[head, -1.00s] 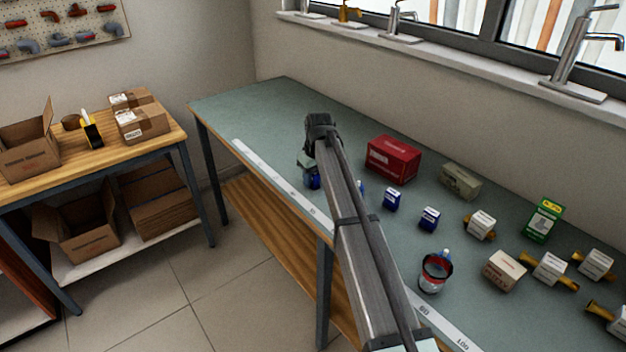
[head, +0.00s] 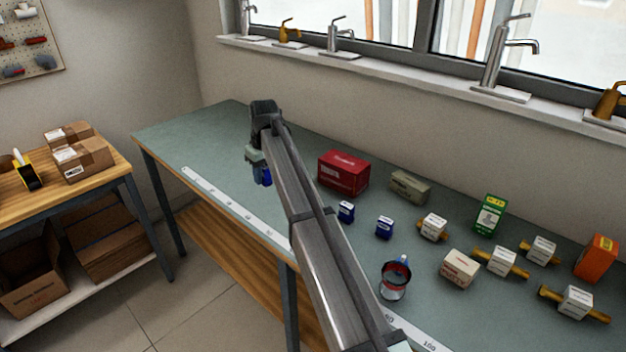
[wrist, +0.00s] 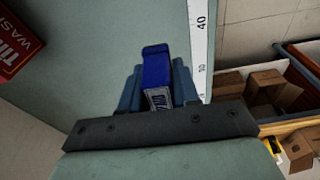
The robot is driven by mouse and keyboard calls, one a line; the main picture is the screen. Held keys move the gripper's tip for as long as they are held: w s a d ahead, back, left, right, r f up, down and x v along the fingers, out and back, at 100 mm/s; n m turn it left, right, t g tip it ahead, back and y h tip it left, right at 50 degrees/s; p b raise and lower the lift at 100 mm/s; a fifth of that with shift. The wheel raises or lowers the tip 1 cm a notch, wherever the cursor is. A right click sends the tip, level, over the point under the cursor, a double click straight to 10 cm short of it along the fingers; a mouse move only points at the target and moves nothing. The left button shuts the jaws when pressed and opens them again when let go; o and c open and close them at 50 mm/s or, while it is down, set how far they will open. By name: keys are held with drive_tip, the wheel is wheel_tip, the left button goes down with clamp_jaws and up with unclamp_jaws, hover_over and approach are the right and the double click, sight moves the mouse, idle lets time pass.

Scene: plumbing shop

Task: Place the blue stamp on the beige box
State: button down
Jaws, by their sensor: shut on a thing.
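My gripper (head: 261,176) is shut on a blue stamp (wrist: 157,72) and appears to hold it above the left part of the green bench top. The stamp also shows under the gripper in the head view (head: 264,174). In the wrist view the stamp stands between the two fingers, with a pale label at its lower end. The beige box (head: 460,269) with red print sits on the bench at the right, well apart from my gripper. Its top is bare.
Two small blue items (head: 346,211) (head: 384,228), a red box (head: 343,173), an olive box (head: 410,187) and a red-rimmed jar (head: 396,279) stand between. Several white-and-brass fittings (head: 502,261) lie around the beige box. A ruler strip (head: 235,211) runs along the front edge.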

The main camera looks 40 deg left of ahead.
drive_tip(key=shift+w+d+r, duration=0.15)
drive_tip(key=shift+w+r, duration=0.05)
drive_tip(key=shift+w, duration=0.1)
drive_tip(key=w+d+m, duration=0.1)
drive_tip(key=w+d, duration=0.3)
drive_tip(key=w, duration=0.3)
drive_tip(key=w+d+r+m, duration=0.1)
drive_tip(key=w+d, duration=0.4)
drive_tip(key=w, duration=0.2)
drive_tip(key=w+d+r+m, duration=0.1)
drive_tip(key=w+d, duration=0.4)
drive_tip(key=w, duration=0.2)
drive_tip(key=shift+t, duration=0.4)
wheel_tip(320, 180, up, 4)
drive_tip(key=n, duration=0.3)
hover_over(408, 179)
drive_tip(key=shift+n+g, duration=0.3)
drive_tip(key=shift+g, duration=0.1)
drive_tip(key=shift+d+f, duration=0.2)
drive_tip(key=shift+f, duration=2.25)
drive_tip(key=shift+d+f, duration=0.15)
drive_tip(key=shift+f, duration=2.25)
drive_tip(key=shift+f, duration=0.2)
drive_tip(key=c, duration=0.8)
unclamp_jaws()
